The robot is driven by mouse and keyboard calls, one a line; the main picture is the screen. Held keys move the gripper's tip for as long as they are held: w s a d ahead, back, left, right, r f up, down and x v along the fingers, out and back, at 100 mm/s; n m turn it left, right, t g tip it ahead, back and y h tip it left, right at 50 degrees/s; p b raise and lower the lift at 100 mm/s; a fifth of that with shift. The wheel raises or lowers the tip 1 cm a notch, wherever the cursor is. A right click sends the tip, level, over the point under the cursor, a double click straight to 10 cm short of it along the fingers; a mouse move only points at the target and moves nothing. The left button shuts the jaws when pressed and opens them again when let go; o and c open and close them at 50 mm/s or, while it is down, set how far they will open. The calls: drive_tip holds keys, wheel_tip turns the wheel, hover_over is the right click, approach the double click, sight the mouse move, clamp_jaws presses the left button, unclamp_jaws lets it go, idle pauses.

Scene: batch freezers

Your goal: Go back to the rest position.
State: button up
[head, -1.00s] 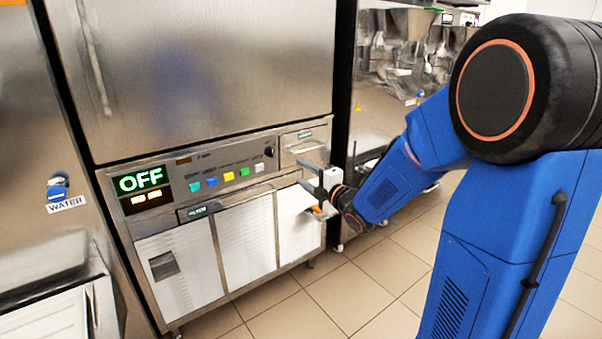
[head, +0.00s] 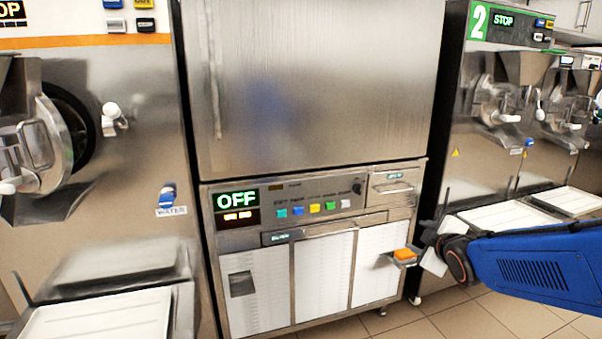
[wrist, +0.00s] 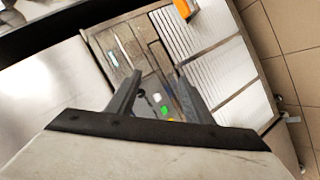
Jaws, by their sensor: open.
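My gripper (head: 428,228) is at the right of the head view, beside the front right corner of the middle batch unit. Its blue arm link comes in from the right edge. In the wrist view my gripper (wrist: 159,80) shows two dark fingers spread apart, with nothing held between them. The unit's control panel with coloured buttons shows beyond the fingers. The gripper is apart from the panel as far as I can see.
The middle unit (head: 315,90) shows an OFF display (head: 237,199). An orange item (head: 404,254) sits on a small holder at its right side, close to my gripper. Machines with white trays (head: 100,320) flank it. Tiled floor (head: 480,318) is clear at lower right.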

drive_tip(key=s+a+f+m+g, duration=0.1)
drive_tip(key=s+m+g, duration=0.3)
drive_tip(key=s, duration=1)
drive_tip(key=s+a+f+m+g, duration=0.2)
drive_tip(key=s+m, duration=0.5)
drive_tip(key=s, duration=0.8)
drive_tip(key=shift+s+a+f+m+g, duration=0.15)
drive_tip(key=shift+s+f+m+g, duration=0.2)
drive_tip(key=shift+f+g, duration=0.6)
drive_tip(key=shift+w+r, duration=0.1)
drive_tip(key=shift+r, duration=0.1)
drive_tip(key=shift+c, duration=0.6)
